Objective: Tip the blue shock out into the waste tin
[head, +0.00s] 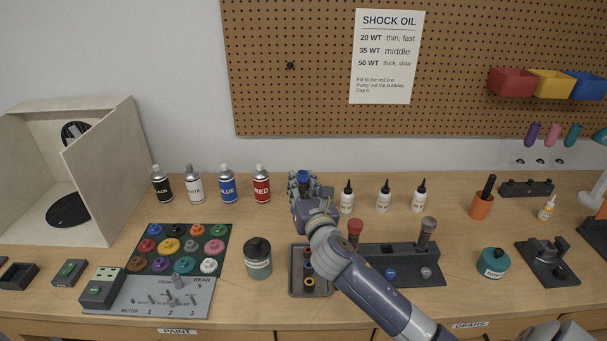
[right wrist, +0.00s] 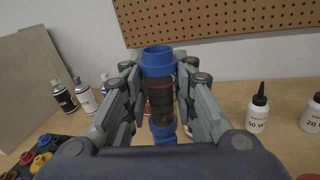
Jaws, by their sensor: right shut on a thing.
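My right gripper (head: 306,196) is shut on the blue shock (head: 303,175), above the back middle of the bench. In the right wrist view the blue shock (right wrist: 160,95) stands about upright between the fingers of the right gripper (right wrist: 162,105). It has a blue collar on top, a dark see-through body with a red line, and a blue lower end. A round teal tin (head: 494,263) with a dark top stands at the right of the bench and seems to be the waste tin; its label is too small to read. My left gripper is not in view.
A dark stand (head: 405,265) holds a red-topped shock (head: 355,231) and a grey one (head: 428,232). A grey tray (head: 298,286) with small parts lies beside it. White oil bottles (head: 384,196) stand behind. An orange cup (head: 481,206) stands behind the teal tin.

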